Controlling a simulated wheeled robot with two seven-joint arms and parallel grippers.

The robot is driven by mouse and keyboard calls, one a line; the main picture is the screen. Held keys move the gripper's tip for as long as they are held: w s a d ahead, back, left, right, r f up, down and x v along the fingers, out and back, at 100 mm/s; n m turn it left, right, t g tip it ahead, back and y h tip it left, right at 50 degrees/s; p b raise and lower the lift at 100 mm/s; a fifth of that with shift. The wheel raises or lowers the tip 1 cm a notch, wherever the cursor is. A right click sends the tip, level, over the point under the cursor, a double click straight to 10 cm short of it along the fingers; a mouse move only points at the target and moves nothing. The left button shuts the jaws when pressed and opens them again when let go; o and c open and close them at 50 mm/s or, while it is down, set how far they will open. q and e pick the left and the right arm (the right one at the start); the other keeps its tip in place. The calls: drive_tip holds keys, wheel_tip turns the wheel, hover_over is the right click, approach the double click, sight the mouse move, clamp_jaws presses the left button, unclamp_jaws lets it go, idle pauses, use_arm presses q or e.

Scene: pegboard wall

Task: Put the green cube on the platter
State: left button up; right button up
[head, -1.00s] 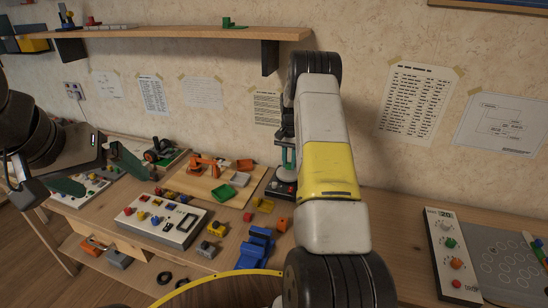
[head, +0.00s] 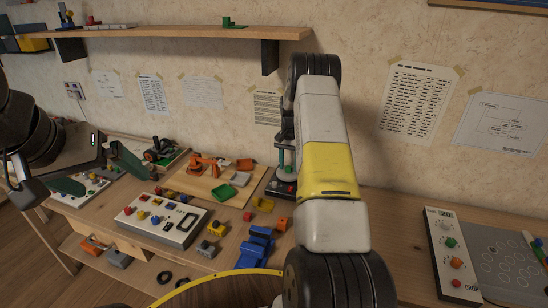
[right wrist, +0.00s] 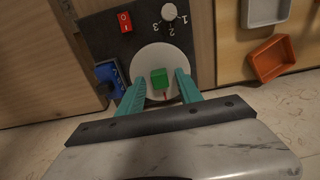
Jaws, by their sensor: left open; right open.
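The green cube (right wrist: 159,79) sits over the pale round platter (right wrist: 148,62) in the right wrist view and appears to rest on it. My right gripper (right wrist: 160,85) is open, one teal finger on each side of the cube, with gaps visible. In the head view, my right gripper (head: 285,158) is down at the platter (head: 286,180), and the cube cannot be made out there. My left gripper (head: 97,176) is open and empty at the left, above the bench.
The platter's dark base has a red switch (right wrist: 125,22) and a numbered knob (right wrist: 169,12). An orange tray (right wrist: 272,58) and a grey tray (right wrist: 265,12) lie beside it. A control box (head: 160,221) and blue blocks (head: 257,246) stand nearer. A shelf (head: 180,32) hangs above.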

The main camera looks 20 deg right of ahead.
sight(289, 167)
wheel_tip(289, 167, up, 12)
idle(0.4)
drive_tip(key=shift+f, duration=0.15)
idle(1.0)
